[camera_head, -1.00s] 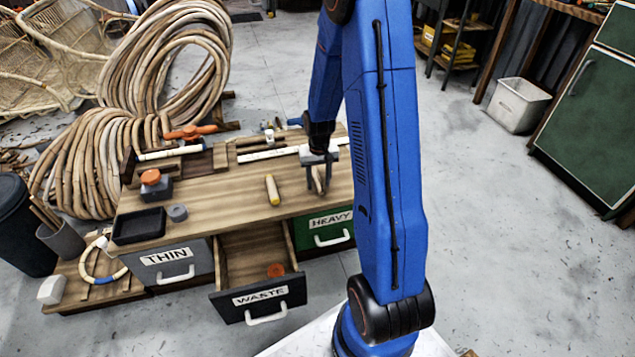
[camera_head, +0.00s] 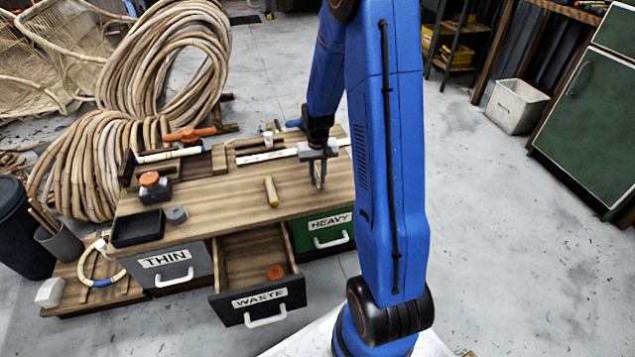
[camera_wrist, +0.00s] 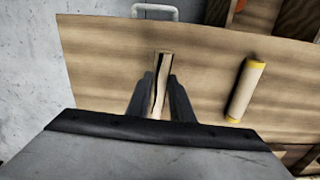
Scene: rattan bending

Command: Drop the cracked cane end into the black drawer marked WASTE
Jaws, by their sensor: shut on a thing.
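The cracked cane end (camera_wrist: 158,88) is a short pale stick with a dark split along it. My gripper (camera_wrist: 157,98) is shut on it, one dark finger on each side. In the head view my gripper (camera_head: 318,184) is over the right part of the bench top, pointing down; I cannot tell there whether the cane touches the wood. The black drawer marked WASTE (camera_head: 261,299) is pulled open at the bench front, left of and nearer than my gripper. An orange round thing (camera_head: 275,272) lies inside it.
A yellow-ended cane piece (camera_head: 271,191) lies on the bench (camera_head: 225,195) left of my gripper. The green HEAVY drawer (camera_head: 322,231) and grey THIN drawer (camera_head: 165,268) are shut. A black tray (camera_head: 138,228) and an orange-topped jar (camera_head: 152,186) stand further left.

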